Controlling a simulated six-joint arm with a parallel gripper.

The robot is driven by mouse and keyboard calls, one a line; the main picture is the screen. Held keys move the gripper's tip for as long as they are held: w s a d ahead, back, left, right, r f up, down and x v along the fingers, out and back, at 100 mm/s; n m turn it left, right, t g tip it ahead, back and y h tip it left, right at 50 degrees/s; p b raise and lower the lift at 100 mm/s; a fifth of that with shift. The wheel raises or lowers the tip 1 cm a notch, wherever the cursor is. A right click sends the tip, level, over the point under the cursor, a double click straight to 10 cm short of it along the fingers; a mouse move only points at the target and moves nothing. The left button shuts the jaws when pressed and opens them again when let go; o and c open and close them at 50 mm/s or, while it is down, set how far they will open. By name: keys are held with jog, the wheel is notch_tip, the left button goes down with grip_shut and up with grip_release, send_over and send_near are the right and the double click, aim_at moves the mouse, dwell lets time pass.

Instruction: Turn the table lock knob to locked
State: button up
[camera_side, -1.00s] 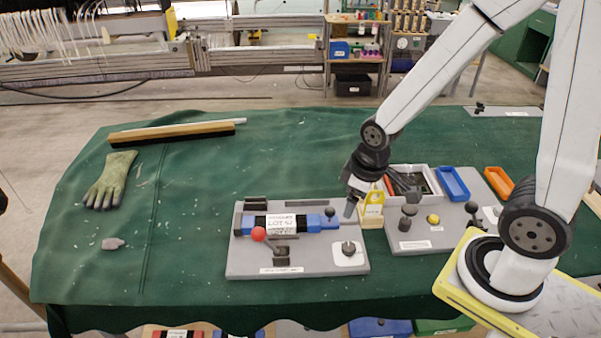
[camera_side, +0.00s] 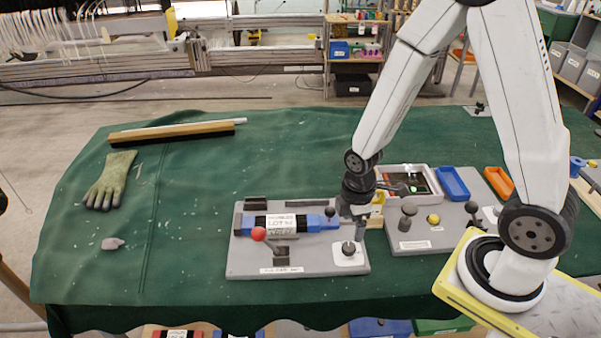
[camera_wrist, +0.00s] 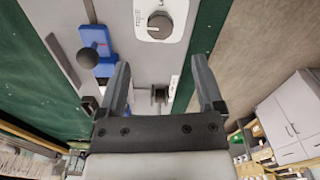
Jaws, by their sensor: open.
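The lock knob (camera_side: 348,247) is a small dark knob on a white plate at the right front of the grey fixture board (camera_side: 245,265). In the wrist view the knob (camera_wrist: 159,25) shows as a round grey dial with a pointer on its white plate, at the top, with small marks beside it. My gripper (camera_side: 356,226) is just above and behind the knob in the side view. In the wrist view its two fingers (camera_wrist: 162,75) are spread with nothing between them, and the knob lies beyond the tips, apart from them. The marks are too small to read.
A blue clamped bar (camera_side: 318,223) with a white label lies on the board, with a red ball knob (camera_side: 258,234) and a black ball knob (camera_side: 330,211). A second grey board (camera_side: 430,243) with a yellow button stands right.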

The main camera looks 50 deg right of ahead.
aim_at(349, 247)
jog(key=shift+f, duration=0.15)
jog(key=shift+f, duration=3.7)
grip_shut()
